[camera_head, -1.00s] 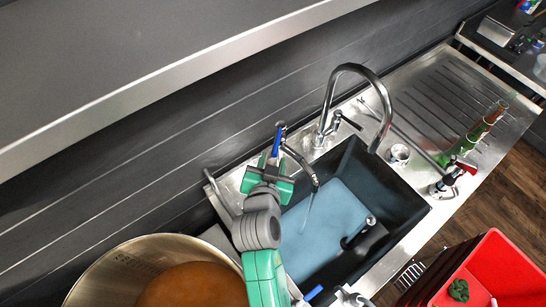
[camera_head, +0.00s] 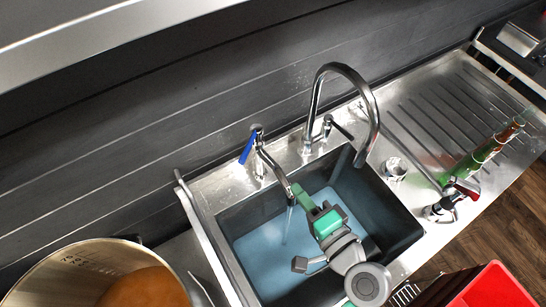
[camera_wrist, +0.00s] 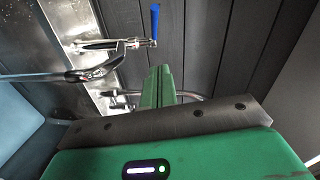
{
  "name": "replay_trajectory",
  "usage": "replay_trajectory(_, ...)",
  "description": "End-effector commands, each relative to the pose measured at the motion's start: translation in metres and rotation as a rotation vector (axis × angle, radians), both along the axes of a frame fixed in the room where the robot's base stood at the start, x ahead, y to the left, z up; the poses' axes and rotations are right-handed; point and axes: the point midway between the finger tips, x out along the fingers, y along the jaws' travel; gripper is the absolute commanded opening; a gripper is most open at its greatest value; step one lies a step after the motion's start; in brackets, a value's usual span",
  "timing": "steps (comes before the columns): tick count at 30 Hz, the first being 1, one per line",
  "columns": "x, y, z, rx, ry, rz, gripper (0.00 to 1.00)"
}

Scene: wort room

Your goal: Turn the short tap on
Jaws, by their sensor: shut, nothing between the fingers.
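The short tap (camera_head: 266,160) stands at the back left of the sink, with a blue lever (camera_head: 247,147) slanting down to the left in the head view. Its spout reaches over the basin, and a thin stream of water (camera_head: 286,230) falls from it. The blue lever also shows upright at the top of the wrist view (camera_wrist: 155,24), with the metal tap body (camera_wrist: 100,62) to its left. My gripper (camera_head: 298,190) is shut and empty, over the basin beside the spout's end. Its green fingers (camera_wrist: 160,70) point toward the tap side, apart from the lever.
The dark sink (camera_head: 400,215) holds bluish water. A tall curved tap (camera_head: 345,68) stands right of the short one. A large pot (camera_head: 60,268) stands at the lower left.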

Motion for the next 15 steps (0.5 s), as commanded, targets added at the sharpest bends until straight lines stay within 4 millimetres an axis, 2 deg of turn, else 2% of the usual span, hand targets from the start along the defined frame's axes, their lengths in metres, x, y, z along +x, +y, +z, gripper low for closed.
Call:
replay_trajectory(5,0.010,0.005,0.000,-0.001,0.001,0.002,0.00)
replay_trajectory(15,0.074,0.037,-0.009,-0.002,0.002,0.002,0.00)
